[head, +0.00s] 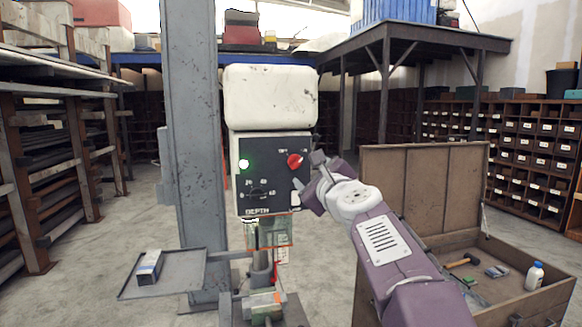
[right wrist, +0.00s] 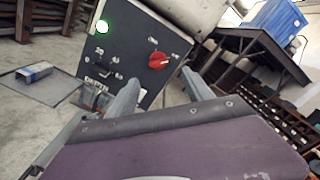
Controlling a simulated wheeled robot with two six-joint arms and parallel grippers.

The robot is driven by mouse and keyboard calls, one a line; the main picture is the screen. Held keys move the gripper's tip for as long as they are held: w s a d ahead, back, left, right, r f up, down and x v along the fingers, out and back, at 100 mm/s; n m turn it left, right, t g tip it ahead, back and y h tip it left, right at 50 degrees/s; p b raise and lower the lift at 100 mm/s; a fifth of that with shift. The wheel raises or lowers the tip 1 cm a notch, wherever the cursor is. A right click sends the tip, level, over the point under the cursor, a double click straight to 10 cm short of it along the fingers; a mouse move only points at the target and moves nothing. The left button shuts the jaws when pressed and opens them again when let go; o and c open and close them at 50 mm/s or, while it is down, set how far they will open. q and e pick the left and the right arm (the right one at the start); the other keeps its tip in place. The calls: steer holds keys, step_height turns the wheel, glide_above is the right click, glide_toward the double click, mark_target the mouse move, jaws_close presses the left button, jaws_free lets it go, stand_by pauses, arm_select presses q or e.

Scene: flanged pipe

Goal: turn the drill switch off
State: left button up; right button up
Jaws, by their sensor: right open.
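The drill press has a black control panel (head: 270,180) under a cream housing (head: 270,97). The red switch knob (head: 294,160) is at the panel's upper right; it also shows in the right wrist view (right wrist: 158,60). A green lamp (head: 244,163) glows at the panel's upper left, and in the right wrist view (right wrist: 102,27). My right gripper (head: 308,171) is open and empty, just right of the panel near the knob. In the right wrist view its two fingers point toward the panel, with the knob between and beyond their tips, apart from them. My left gripper is not in view.
A grey column (head: 193,130) stands left of the panel. A side tray (head: 185,275) holds a small box (head: 149,267). The drill's vise (head: 264,305) is below. An open wooden chest (head: 425,190) with tools and a white bottle (head: 534,276) stands at right.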

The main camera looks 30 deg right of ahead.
mark_target(297, 164)
steer(key=p+x, duration=0.2)
steer(key=x, duration=0.6)
steer(key=shift+w+f, duration=0.1)
steer(key=shift+w, duration=0.6)
steer(key=shift+f, duration=0.1)
jaws_close()
